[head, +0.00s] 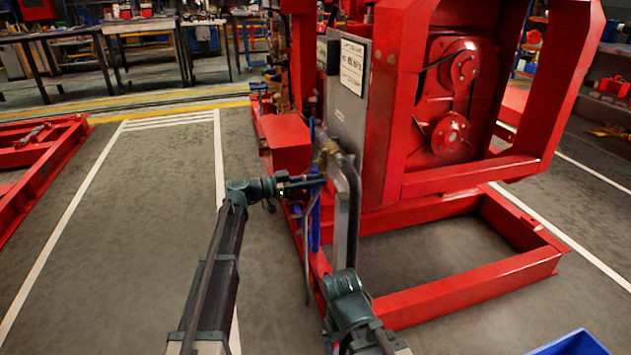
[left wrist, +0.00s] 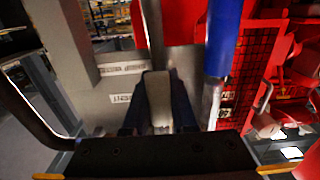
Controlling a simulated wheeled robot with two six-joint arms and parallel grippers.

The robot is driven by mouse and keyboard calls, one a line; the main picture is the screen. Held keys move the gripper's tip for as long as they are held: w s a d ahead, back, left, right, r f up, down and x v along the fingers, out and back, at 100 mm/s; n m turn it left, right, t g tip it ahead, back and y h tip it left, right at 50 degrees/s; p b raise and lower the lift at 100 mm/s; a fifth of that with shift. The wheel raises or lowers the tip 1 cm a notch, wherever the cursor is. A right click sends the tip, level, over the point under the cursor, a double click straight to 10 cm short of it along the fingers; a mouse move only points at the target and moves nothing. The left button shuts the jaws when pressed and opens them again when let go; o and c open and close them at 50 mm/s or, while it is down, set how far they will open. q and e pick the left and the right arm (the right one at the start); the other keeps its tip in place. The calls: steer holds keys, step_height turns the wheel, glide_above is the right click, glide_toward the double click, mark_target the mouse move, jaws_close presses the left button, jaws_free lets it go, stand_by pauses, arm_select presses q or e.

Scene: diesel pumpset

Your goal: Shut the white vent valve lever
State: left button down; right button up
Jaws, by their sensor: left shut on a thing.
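My left gripper (head: 318,180) reaches in from the left to the front of the red pumpset. In the left wrist view, the dark fingers of my left gripper (left wrist: 158,108) are closed on both sides of a pale, upright lever (left wrist: 158,88), the white vent valve lever. The lever's lower end is hidden behind the gripper body. In the head view I cannot make out the lever at the fingertips. A brass-coloured valve fitting (head: 328,150) sits just above and right of the gripper. My right arm's wrist shows at the bottom middle, but its gripper is not visible.
A blue pipe (left wrist: 222,38) stands close to the right of the fingers. A grey labelled panel (head: 347,95) and thick bent pipes (head: 350,190) stand beside the gripper. The red base frame (head: 470,290) runs along the floor. Open floor (head: 150,200) lies to the left.

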stand_by(0.4)
arm_select(q)
steer(key=shift+w+a+r+m, duration=0.15)
steer(key=shift+w+m, duration=0.2)
steer(key=shift+m, duration=0.25)
steer(key=shift+w+a+f+m, duration=0.1)
steer(key=shift+w+m, duration=0.25)
steer(key=shift+m, duration=0.25)
steer(key=shift+w+a+r+m+p, duration=0.2)
steer(key=shift+w+m, duration=0.15)
steer(key=shift+m, duration=0.5)
steer(key=shift+w+a+r+m+p, duration=0.15)
steer(key=shift+w+m, duration=0.15)
steer(key=shift+m, duration=0.55)
steer(key=shift+d, duration=0.1)
steer(key=c, duration=0.7)
jaws_free()
steer(key=shift+f, duration=0.1)
